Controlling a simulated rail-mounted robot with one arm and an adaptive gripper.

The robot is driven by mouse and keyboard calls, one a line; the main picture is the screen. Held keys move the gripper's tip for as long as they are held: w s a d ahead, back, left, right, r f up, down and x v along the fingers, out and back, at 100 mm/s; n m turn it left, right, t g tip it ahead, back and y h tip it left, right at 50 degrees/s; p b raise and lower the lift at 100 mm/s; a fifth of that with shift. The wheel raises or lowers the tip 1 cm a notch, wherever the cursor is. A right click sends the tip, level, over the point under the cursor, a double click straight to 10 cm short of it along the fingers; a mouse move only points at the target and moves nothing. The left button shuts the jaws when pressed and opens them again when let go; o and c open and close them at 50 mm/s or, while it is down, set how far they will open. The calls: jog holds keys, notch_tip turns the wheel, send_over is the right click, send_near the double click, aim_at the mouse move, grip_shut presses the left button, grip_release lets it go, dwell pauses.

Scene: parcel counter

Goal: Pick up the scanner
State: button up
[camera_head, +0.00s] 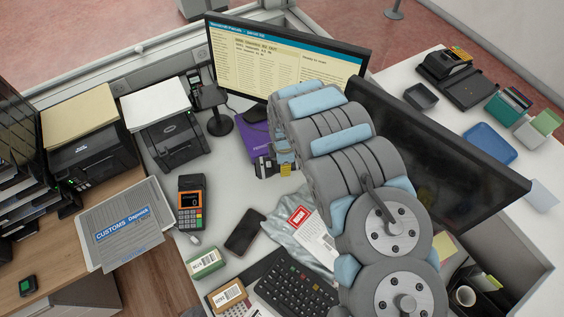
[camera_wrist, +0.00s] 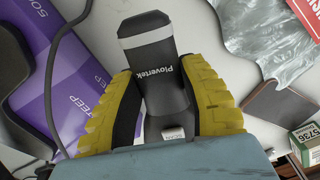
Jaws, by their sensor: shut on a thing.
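The scanner (camera_wrist: 158,72) is a dark handheld device with a pale band and the name Plovertek, in the middle of the wrist view. The yellow ribbed fingers of my gripper (camera_wrist: 155,88) lie on both sides of it and are shut on its body. In the head view my gripper (camera_head: 273,166) is low over the white counter, beside a purple package (camera_head: 256,141) and in front of the lit monitor. My arm covers much of that spot, and the scanner is mostly hidden there. I cannot tell whether it touches the counter.
A grey plastic parcel (camera_head: 298,238), a phone (camera_head: 245,232) and a keyboard (camera_head: 295,287) lie close by. A card terminal (camera_head: 191,203) stands left. The lit monitor (camera_head: 280,62) and a dark monitor (camera_head: 440,145) rise behind and right. A black cable (camera_wrist: 55,65) runs left of the scanner.

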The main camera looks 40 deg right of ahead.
jog(key=shift+s+a+r+p, duration=0.1)
jog(key=shift+s+r+p, duration=0.25)
jog(key=shift+r, duration=0.2)
jog(key=shift+s+a+r+p, duration=0.1)
jog(key=shift+s+r+p, duration=0.2)
jog(key=shift+r, duration=0.25)
jog(key=s+a+r+p, duration=0.4)
jog(key=s+p, duration=0.5)
jog(key=p, duration=0.3)
jog(key=shift+s+r+p, duration=0.2)
jog(key=shift+r+p, duration=0.1)
jog(key=shift+r, duration=0.35)
